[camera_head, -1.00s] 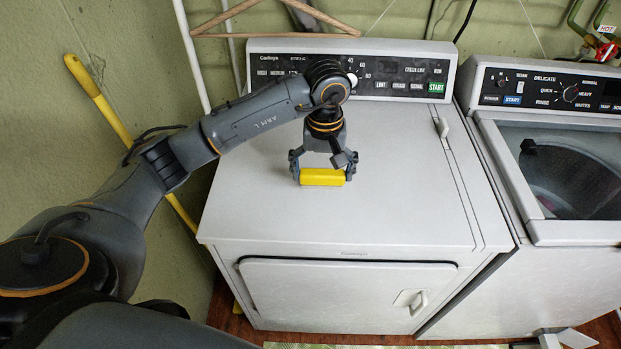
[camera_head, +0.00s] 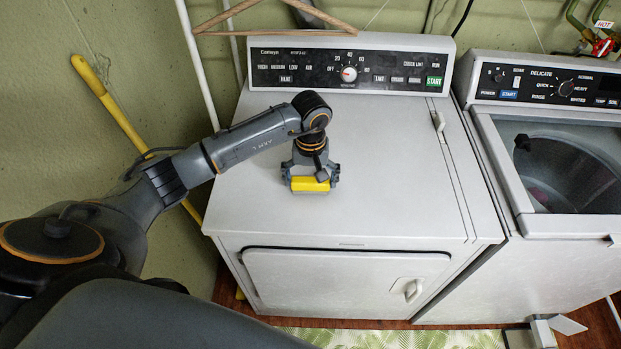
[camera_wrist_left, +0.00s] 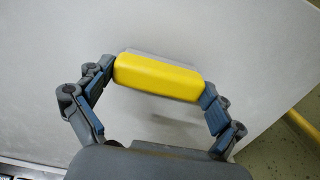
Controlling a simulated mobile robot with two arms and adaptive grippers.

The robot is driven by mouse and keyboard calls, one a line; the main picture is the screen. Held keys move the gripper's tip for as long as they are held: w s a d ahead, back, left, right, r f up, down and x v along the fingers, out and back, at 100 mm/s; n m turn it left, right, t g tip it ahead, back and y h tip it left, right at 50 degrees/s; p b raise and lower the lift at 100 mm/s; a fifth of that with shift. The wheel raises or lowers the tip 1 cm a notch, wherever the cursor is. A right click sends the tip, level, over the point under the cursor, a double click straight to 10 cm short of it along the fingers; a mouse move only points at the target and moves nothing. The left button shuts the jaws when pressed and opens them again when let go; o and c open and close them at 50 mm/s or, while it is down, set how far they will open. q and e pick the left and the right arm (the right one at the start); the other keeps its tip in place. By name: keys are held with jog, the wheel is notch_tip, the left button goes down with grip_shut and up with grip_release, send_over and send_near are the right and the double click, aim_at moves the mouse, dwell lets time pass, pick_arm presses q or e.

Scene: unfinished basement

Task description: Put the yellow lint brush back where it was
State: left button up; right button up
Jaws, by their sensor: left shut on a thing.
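The yellow lint brush (camera_head: 310,184) is between the fingers of my left gripper (camera_head: 311,180), which is shut on it, over the white top of the dryer (camera_head: 385,190). In the left wrist view the brush (camera_wrist_left: 158,76) lies crosswise between the two fingertips, with a grey strip along its far side. The fingers of my left gripper (camera_wrist_left: 160,84) press its two ends. The brush is at or just above the dryer top; I cannot tell whether it touches.
The dryer's control panel (camera_head: 350,72) rises behind. A washer (camera_head: 567,165) with its tub showing stands at the right. A yellow pole (camera_head: 118,112) leans on the wall at the left. The dryer top is clear around the brush.

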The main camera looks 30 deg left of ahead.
aim_at(311, 180)
pick_arm(q)
jog(key=o, duration=1)
jog(key=shift+f, duration=0.1)
jog(key=shift+r, duration=0.3)
jog(key=shift+r+b, duration=2.15)
jog(key=shift+r, duration=3.7)
